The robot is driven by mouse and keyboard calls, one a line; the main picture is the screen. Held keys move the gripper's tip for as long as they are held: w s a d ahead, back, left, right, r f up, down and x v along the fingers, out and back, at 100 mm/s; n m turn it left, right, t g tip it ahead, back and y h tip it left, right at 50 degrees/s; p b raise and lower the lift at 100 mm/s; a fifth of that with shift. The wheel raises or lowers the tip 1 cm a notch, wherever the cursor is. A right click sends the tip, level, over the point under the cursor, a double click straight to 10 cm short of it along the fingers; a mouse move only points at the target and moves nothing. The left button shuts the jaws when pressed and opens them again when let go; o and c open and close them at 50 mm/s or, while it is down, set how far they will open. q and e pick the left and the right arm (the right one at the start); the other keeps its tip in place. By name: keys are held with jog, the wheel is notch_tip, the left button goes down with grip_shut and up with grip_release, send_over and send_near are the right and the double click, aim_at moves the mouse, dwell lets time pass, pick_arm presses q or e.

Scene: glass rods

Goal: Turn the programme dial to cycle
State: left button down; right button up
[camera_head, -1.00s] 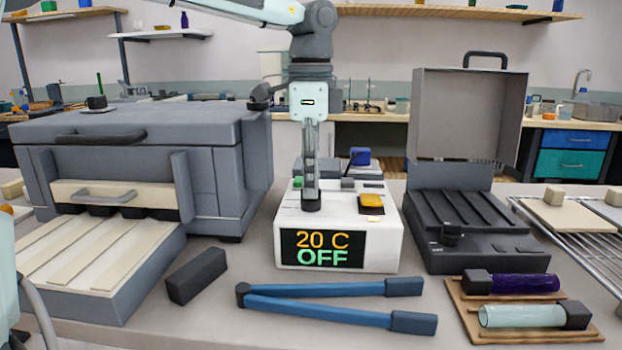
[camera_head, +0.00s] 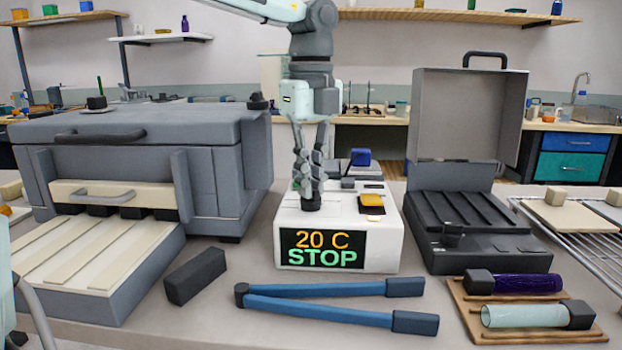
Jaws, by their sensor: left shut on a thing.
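A white controller box (camera_head: 388,252) stands in the middle of the bench. Its front display (camera_head: 321,249) reads "20 C" in orange and "STOP" in green. The dark programme dial (camera_head: 311,204) is on its top, toward the left. My left gripper (camera_head: 312,190) comes down from above and is shut on the dial; its fingers hide part of it. The gripper looks turned about its vertical axis. A yellow button (camera_head: 371,201) is on the box top to the right of the dial. My right gripper does not show.
A grey kiln (camera_head: 130,150) with a cream slatted drawer is on the left. A black block (camera_head: 196,276) and blue-handled tongs (camera_head: 330,305) lie in front. An open dark case (camera_head: 478,220) stands right. Glass rods (camera_head: 525,316) lie on a wooden board (camera_head: 470,318).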

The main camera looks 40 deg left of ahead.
pick_arm(q)
jog(key=shift+m, duration=0.9)
jog(key=m, duration=0.2)
jog(key=shift+m, duration=0.4)
jog(key=shift+r+m, duration=0.1)
jog(key=shift+m, duration=0.4)
jog(key=m+p, duration=0.1)
jog(key=m, duration=0.2)
jog(key=shift+m, duration=0.3)
jog(key=m, duration=0.3)
jog(key=shift+m, duration=0.3)
jog(key=m, duration=0.3)
jog(key=shift+p, duration=0.4)
jog(key=shift+m, duration=0.8)
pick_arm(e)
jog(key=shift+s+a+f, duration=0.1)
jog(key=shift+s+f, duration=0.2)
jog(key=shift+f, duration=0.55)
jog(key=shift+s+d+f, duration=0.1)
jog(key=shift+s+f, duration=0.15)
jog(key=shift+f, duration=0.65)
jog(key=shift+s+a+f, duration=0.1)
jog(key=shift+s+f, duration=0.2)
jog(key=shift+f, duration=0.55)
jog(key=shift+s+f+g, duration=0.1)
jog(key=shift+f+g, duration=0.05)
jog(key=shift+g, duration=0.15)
